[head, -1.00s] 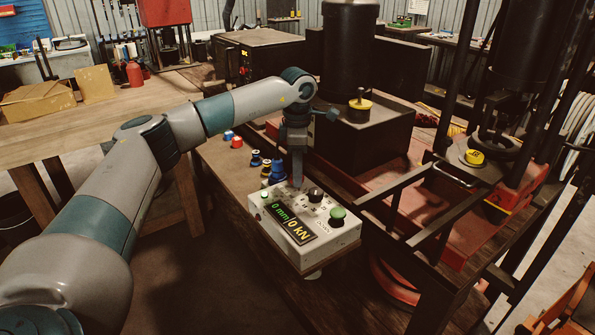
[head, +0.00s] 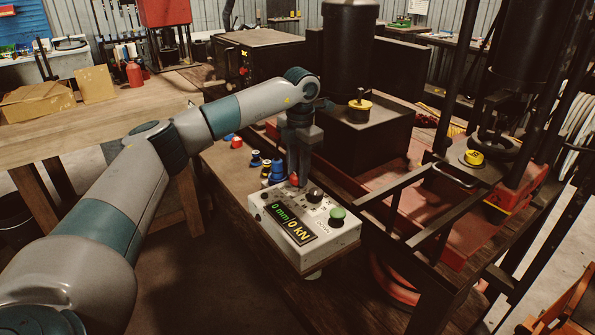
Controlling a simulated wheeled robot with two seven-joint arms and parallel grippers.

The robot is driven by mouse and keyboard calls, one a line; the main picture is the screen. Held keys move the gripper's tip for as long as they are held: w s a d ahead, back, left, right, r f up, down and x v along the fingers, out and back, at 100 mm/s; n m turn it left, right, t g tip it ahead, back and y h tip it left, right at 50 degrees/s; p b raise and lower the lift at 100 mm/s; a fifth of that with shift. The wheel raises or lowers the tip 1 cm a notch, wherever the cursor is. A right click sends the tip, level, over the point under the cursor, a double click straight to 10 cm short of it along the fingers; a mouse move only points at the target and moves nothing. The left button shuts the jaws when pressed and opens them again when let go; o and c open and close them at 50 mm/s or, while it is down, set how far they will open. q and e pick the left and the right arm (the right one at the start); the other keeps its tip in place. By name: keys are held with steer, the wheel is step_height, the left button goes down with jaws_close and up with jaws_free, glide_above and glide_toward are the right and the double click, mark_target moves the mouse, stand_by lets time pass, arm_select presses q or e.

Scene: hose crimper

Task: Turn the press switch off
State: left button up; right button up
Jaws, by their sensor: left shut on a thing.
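The press control box (head: 345,238) is pale, with a lit display (head: 290,222) reading 0 mm and 0 kN. A red switch knob (head: 294,180) stands at its back edge. My left gripper (head: 299,178) points down at this knob and is shut on it; the fingers partly hide it. A black knob (head: 315,195) and a green button (head: 337,214) sit to the right on the box. A small lamp (head: 264,195) at the box's left corner looks dark. My right gripper is out of view.
Blue fittings (head: 277,172) stand just behind the box, left of my left gripper. A red cap (head: 236,142) lies farther back on the bench. The black press cylinder (head: 348,50) and a metal frame rise behind and to the right.

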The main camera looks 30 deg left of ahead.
arm_select(q)
steer(key=n, duration=0.2)
steer(key=shift+w+r+n, duration=0.1)
steer(key=shift+r+n, duration=0.05)
steer(key=shift+n, duration=0.25)
steer(key=n, duration=0.2)
steer(key=shift+n, duration=0.4)
steer(key=shift+n+p, duration=0.3)
steer(key=shift+n, duration=0.5)
steer(key=shift+a+n, duration=0.1)
steer(key=shift+n, duration=1.4)
steer(key=o, duration=0.9)
steer(key=shift+o, duration=0.7)
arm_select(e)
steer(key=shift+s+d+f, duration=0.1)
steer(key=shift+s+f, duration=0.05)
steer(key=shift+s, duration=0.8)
